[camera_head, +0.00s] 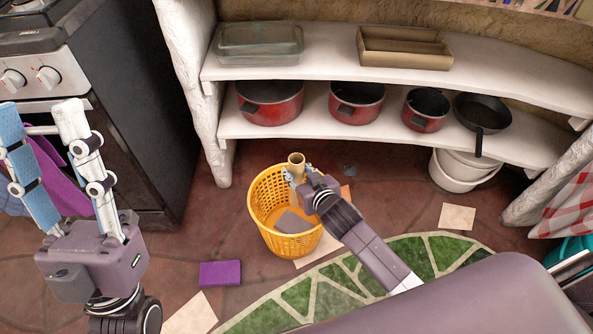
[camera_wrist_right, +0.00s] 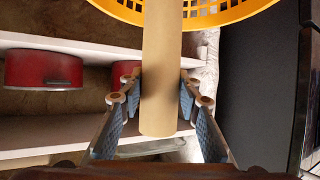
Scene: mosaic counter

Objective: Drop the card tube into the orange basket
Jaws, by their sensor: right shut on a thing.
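The card tube (camera_head: 296,160) is a tan cylinder. My right gripper (camera_head: 296,174) is shut on it and holds it at the basket's far right rim in the head view. In the right wrist view the tube (camera_wrist_right: 160,70) runs between the fingers of the gripper (camera_wrist_right: 160,95). The orange basket (camera_head: 262,220) stands on the floor, with something grey inside; its rim (camera_wrist_right: 215,12) also shows in the wrist view. Most of the tube's lower part is hidden in the head view. My left gripper (camera_head: 45,115) is raised at the left, fingers apart, empty.
A purple block (camera_head: 220,273) lies on the floor before the basket. Curved white shelves (camera_head: 310,130) behind it hold red pots (camera_head: 270,102) and a black pan (camera_head: 482,112). A stove (camera_head: 120,110) stands at the left.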

